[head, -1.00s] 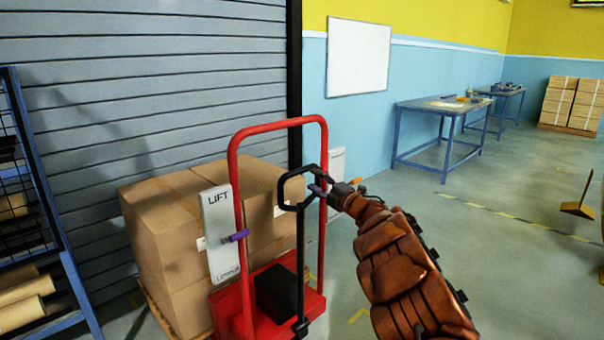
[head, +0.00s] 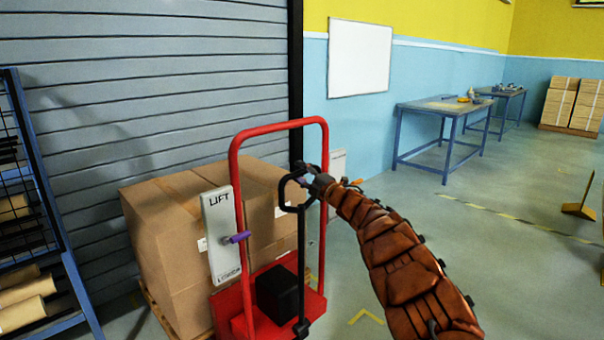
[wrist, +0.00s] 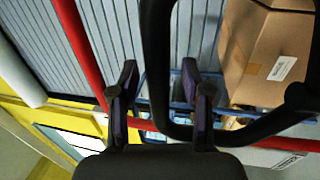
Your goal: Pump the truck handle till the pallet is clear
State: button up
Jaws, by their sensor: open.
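The red pallet truck (head: 233,180) stands in front of a wooden pallet (head: 158,315) stacked with brown cartons (head: 185,240). Its black looped pump handle (head: 301,250) rises upright on the right side of the frame. A white LIFT plate (head: 217,215) carries a purple pointer (head: 238,237) near its lower half. My gripper (head: 303,177) is open at the upper right of the loop. In the wrist view, one bar of the handle loop (wrist: 155,50) shows between the spread fingers of my gripper (wrist: 165,68); contact cannot be told. The pallet's underside is mostly hidden.
A blue rack (head: 50,215) with paper rolls stands at the left edge. Behind the cartons is a grey shutter (head: 150,80). Blue worktables (head: 440,108) stand along the wall at right. The floor (head: 520,280) right of my arm is mostly open.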

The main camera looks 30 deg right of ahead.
dwell(0.3)
grip_shut()
dwell(0.5)
